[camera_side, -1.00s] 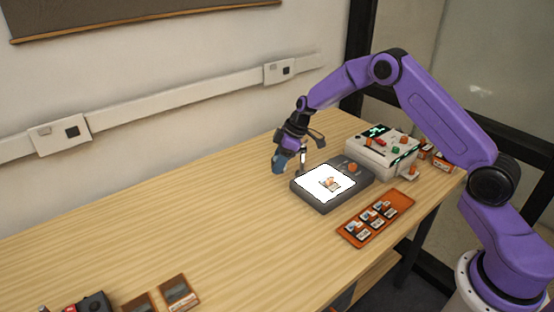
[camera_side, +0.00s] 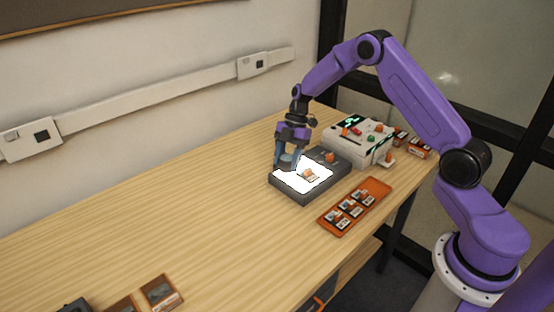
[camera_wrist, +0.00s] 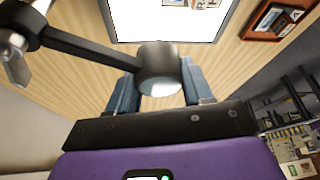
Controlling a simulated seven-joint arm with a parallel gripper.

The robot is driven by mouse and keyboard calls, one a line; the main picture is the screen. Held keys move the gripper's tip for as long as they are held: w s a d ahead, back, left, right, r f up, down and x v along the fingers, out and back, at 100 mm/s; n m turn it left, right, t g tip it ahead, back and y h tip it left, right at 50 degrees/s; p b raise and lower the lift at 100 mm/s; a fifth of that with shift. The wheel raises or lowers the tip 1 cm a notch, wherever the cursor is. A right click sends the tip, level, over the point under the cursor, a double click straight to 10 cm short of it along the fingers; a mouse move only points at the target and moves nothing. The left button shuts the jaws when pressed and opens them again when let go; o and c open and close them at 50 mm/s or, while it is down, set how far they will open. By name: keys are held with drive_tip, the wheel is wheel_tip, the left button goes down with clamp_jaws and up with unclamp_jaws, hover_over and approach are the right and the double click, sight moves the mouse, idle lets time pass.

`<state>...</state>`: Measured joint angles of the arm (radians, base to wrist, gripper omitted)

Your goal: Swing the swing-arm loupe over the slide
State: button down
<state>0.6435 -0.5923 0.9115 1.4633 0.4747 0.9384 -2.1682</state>
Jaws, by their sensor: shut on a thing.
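The swing-arm loupe (camera_wrist: 157,62) is a dark cylinder on a dark arm (camera_wrist: 80,45) that runs to a post at the upper left of the wrist view. My gripper (camera_wrist: 158,85) is shut on the loupe, with a blue-grey finger on each side of it. In the side view my gripper (camera_side: 287,162) is at the back left edge of the lit panel (camera_side: 290,181) of a dark light box (camera_side: 304,200). The slide (camera_side: 311,175) lies on the lit panel, to the right of the loupe and apart from it.
An orange tray (camera_side: 338,229) with several slides lies in front of the light box. A white device with knobs (camera_side: 345,154) stands behind it to the right. The middle of the table is clear.

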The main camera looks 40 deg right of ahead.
drive_tip(key=d+n, duration=0.1)
drive_tip(key=s+d+n+g, duration=0.1)
drive_tip(key=shift+d+n, duration=0.2)
drive_tip(key=shift+n, duration=0.2)
drive_tip(key=shift+s+d+n+g+h, duration=0.15)
drive_tip(key=shift+d+n+g+h, duration=0.15)
drive_tip(key=shift+d+n, duration=0.6)
drive_tip(key=shift+s+d+n+g+h, duration=0.15)
drive_tip(key=shift+d+n+g+h, duration=0.15)
drive_tip(key=shift+d+n, duration=0.55)
drive_tip(key=shift+a, duration=0.1)
drive_tip(key=shift+c, duration=2.3)
unclamp_jaws()
drive_tip(key=v, duration=1.7)
drive_tip(key=shift+r, duration=0.2)
